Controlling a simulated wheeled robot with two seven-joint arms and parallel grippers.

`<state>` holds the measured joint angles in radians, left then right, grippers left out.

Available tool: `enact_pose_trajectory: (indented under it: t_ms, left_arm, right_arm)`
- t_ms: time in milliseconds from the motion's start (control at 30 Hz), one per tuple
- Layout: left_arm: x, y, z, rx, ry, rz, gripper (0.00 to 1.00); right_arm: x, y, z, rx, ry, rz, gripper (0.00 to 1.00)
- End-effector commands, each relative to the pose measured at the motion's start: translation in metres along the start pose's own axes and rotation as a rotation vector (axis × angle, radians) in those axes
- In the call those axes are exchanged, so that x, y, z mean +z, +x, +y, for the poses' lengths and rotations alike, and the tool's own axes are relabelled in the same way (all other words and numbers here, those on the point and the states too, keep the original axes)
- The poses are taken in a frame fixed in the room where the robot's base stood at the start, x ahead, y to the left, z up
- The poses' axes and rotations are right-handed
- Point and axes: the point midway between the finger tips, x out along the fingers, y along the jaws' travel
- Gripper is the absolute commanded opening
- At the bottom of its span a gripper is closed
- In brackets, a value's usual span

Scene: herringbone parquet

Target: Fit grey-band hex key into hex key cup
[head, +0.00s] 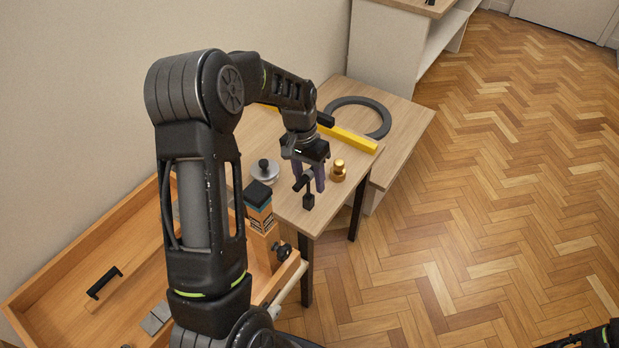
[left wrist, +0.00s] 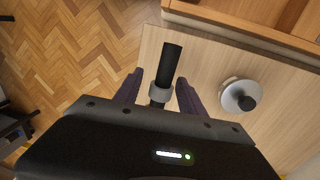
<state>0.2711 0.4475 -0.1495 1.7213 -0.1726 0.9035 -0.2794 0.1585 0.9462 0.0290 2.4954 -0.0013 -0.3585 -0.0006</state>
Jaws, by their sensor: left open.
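My left gripper (head: 310,184) is open above the near end of the small wooden table. In the left wrist view its purple-grey fingers (left wrist: 158,92) stand on either side of a dark rod with a grey band, the grey-band hex key (left wrist: 171,62); a gap shows on both sides. Whether the key rests on something is hidden. I cannot pick out the hex key cup with certainty.
An orange-and-black box (head: 259,210) stands by a wooden tray (head: 62,262). Floor at right is clear.

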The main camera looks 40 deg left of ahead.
Motion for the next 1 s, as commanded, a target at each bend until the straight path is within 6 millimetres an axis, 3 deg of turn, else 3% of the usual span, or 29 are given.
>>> enact_pose_trajectory:
  t_ms: [167,600,1000]
  left_arm:
    - [-0.001,-0.006,0.0,-0.001,0.0,0.001,0.47]
    - [-0.001,-0.07,0.0,-0.001,0.001,0.002,0.47]
    - [0.0,-0.078,0.0,0.0,0.0,0.0,0.47]
  right_arm:
    - [0.0,0.0,0.0,0.0,0.0,0.0,0.36]
    - [0.0,-0.001,0.0,0.0,0.0,0.0,0.36]
    - [0.0,-0.001,0.0,0.0,0.0,0.0,0.36]
